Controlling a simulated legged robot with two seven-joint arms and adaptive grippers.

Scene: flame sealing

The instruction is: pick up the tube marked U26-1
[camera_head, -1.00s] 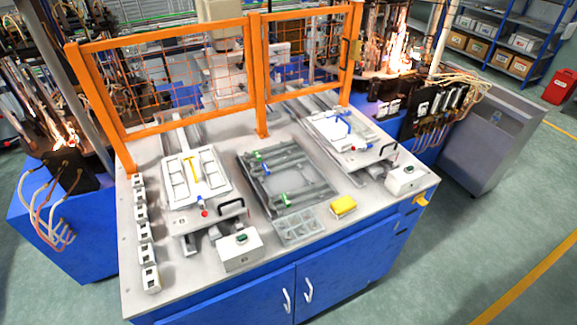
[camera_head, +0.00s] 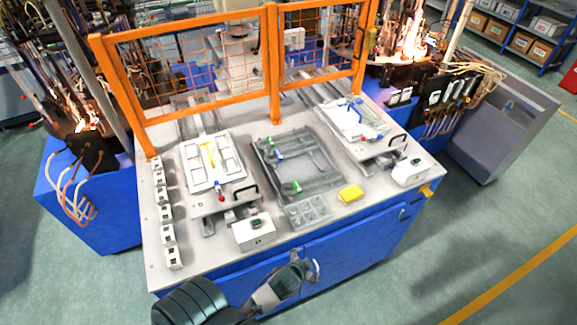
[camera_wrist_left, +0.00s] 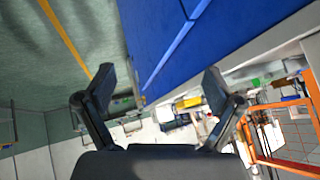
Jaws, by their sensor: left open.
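No marking U26-1 is legible at this size. Small green-and-blue tube-like pieces lie in the grey tray (camera_head: 322,168) in the middle of the table, one near its front (camera_head: 292,187) and others near its back left (camera_head: 268,143). A yellow piece (camera_head: 208,152) lies on the left white fixture (camera_head: 230,179), and a blue piece (camera_head: 352,106) lies on the right white fixture (camera_head: 372,128). My left gripper (camera_head: 309,268) is in front of the table's blue cabinet, below the tabletop. In the left wrist view its fingers (camera_wrist_left: 160,72) are spread and empty. My right gripper is not seen.
An orange mesh fence (camera_head: 276,70) stands along the table's back. White control boxes (camera_head: 253,232) stand at the front. A yellow block (camera_head: 351,193) lies near a clear sectioned box (camera_head: 307,211). White sockets (camera_head: 167,213) line the left edge. Flames burn at both sides.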

